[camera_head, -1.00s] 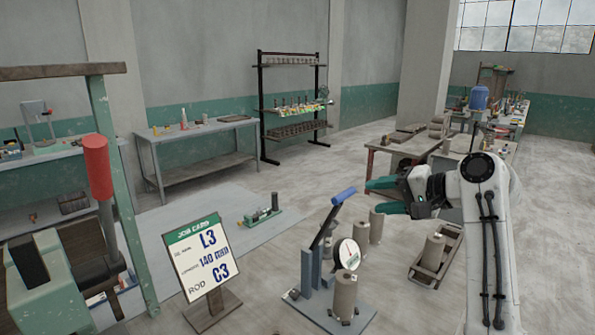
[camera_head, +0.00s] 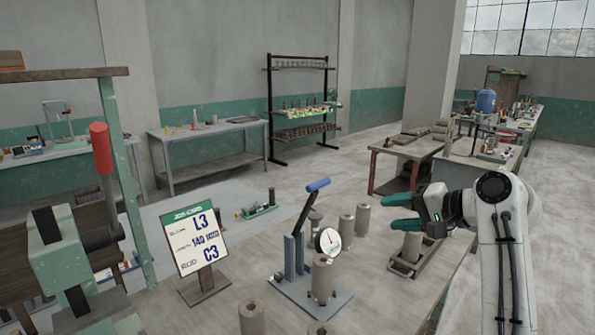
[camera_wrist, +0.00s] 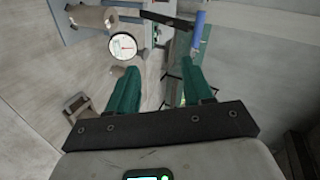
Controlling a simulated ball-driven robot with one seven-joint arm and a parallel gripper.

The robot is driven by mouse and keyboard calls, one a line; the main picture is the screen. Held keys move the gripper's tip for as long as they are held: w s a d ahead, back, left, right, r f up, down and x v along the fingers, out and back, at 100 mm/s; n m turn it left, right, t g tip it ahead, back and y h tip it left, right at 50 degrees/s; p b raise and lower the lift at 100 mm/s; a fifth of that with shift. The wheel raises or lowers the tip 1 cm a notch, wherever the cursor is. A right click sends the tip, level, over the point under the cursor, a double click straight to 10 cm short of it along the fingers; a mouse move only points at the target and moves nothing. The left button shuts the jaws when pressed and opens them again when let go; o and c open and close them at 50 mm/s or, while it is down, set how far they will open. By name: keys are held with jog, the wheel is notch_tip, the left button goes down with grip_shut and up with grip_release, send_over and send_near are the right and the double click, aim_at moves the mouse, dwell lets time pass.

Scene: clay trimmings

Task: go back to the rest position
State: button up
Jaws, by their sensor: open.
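My gripper (camera_head: 394,212) is at the right of the head view, at the end of my white arm. Its green fingers are apart, point left and hold nothing. In the wrist view the two green fingers (camera_wrist: 160,90) are also apart with nothing between them. The press with the blue-handled lever (camera_head: 300,240) stands to the left of my gripper, with a round dial (camera_head: 328,241) and a grey-brown clay cylinder (camera_head: 322,280) on its base. The dial (camera_wrist: 122,46) and the blue handle (camera_wrist: 197,32) also show in the wrist view, clear of the fingers.
The job card (camera_head: 195,238) reads L3, 140, C3 on its stand. Loose clay cylinders (camera_head: 347,232) stand behind the press, another (camera_head: 252,318) in front. A tray with a cylinder (camera_head: 411,247) is below my gripper. Several benches line the walls, with open grey floor between.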

jog(key=s+d+f+n+g+h, duration=0.1)
jog(key=s+f+h, duration=0.1)
jog(key=s+f, duration=0.55)
jog(key=s+f+g+h, duration=0.1)
jog(key=s+f, duration=0.4)
jog(key=f, duration=0.6)
jog(key=s+d+f+n+g+h, duration=0.1)
jog(key=s+f+h, duration=0.1)
jog(key=s+f, duration=0.55)
jog(key=s+d+f+n+g+h, duration=0.1)
jog(key=s+f, duration=0.2)
jog(key=s, duration=0.7)
jog(key=s+d+f+n+g+h, duration=0.1)
jog(key=s+f, duration=0.3)
jog(key=s, duration=0.6)
jog(key=s+d+f+n+g+h, duration=0.2)
jog(key=s+f+g, duration=0.1)
jog(key=s, duration=0.7)
jog(key=shift+f, duration=0.45)
